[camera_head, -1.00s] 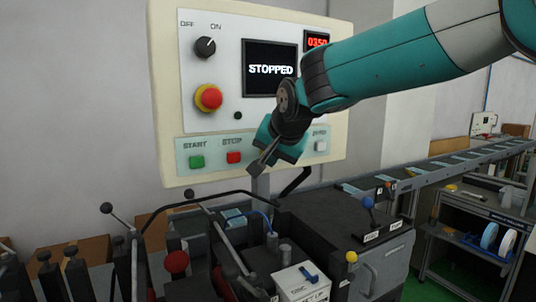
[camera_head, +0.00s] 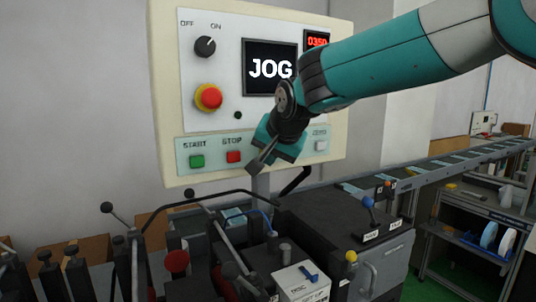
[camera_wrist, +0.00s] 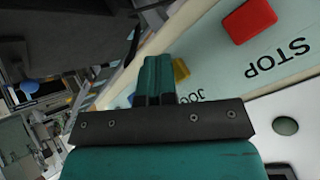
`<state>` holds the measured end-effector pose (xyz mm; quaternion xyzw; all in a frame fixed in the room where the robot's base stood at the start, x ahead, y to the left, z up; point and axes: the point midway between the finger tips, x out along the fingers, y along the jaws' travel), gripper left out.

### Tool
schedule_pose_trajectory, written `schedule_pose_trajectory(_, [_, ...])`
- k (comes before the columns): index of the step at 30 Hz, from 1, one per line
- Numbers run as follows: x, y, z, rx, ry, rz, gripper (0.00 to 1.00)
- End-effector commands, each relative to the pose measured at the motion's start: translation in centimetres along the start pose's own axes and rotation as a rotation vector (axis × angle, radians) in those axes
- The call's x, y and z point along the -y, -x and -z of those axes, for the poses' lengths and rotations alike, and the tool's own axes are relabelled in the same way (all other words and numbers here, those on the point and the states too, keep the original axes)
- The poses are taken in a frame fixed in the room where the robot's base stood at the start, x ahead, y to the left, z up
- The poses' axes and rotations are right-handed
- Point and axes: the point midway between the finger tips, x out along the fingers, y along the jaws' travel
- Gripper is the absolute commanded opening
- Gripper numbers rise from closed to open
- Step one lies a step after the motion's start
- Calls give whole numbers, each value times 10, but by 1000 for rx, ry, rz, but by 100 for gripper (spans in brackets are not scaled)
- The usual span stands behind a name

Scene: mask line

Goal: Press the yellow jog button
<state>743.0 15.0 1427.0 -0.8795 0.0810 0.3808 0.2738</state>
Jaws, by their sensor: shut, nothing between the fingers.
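The yellow jog button (camera_wrist: 181,70) shows in the wrist view on the pale button strip, beside a partly covered JOG label. My gripper (camera_wrist: 158,62) is shut and empty, with its fingertips at the button and covering part of it. In the head view my gripper (camera_head: 256,167) is in front of the strip, to the right of the red STOP button (camera_head: 233,157), and the yellow button is hidden behind it. The panel screen (camera_head: 270,68) reads "JOG".
The green START button (camera_head: 197,161), a white button (camera_head: 321,145), a red emergency knob (camera_head: 208,97) and a black OFF/ON dial (camera_head: 205,47) are on the same panel. Machine levers and a dark machine housing (camera_head: 335,220) stand below. A conveyor (camera_head: 440,170) runs to the right.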

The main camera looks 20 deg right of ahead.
Motion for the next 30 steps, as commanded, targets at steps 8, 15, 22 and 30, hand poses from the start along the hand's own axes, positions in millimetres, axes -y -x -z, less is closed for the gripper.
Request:
schedule_pose_trajectory(8, [-7,9,-8,-1,0,1,0])
schedule_pose_trajectory(15, [-8,12,-8,0,0,0,0])
schedule_pose_trajectory(22, [-11,15,-12,-1,0,2,0])
schedule_pose_trajectory(30, [-26,34,-26,-2,0,2,0])
